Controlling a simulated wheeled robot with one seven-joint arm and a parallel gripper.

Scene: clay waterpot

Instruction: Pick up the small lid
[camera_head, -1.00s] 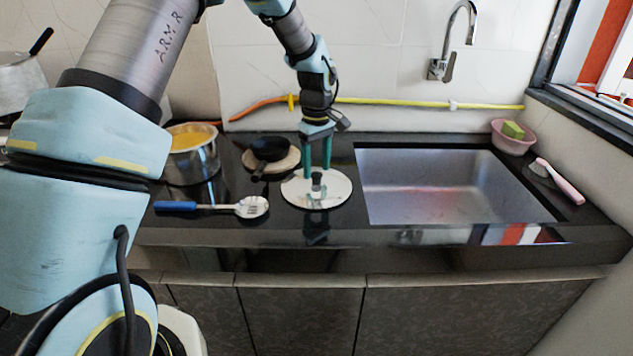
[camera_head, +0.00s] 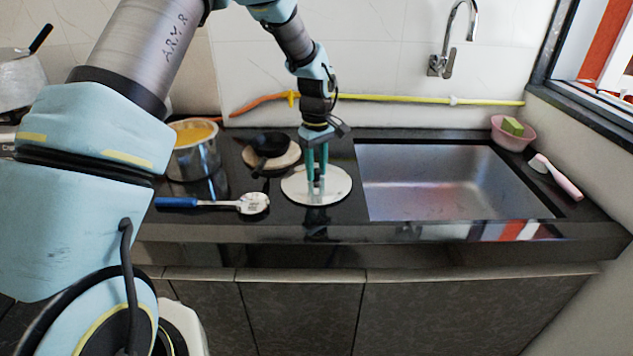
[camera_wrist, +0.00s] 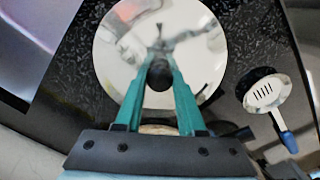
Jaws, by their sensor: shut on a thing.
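The small lid (camera_head: 333,190) is a round, shiny metal disc with a dark knob in its middle. It lies flat on the black counter, left of the sink, and I cannot tell whether it is raised at all. My gripper (camera_head: 317,183) points down over its centre, with its teal fingers shut on the knob. In the wrist view the lid (camera_wrist: 120,55) fills the upper middle, and the black knob (camera_wrist: 159,75) sits between the fingertips of my gripper (camera_wrist: 159,80).
A steel pot (camera_head: 195,158) with yellow contents stands at the left. A small black pan (camera_head: 270,146) sits on a round board behind the lid. A slotted spoon with a blue handle (camera_head: 177,202) lies left of the lid. The sink (camera_head: 440,185) is at the right.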

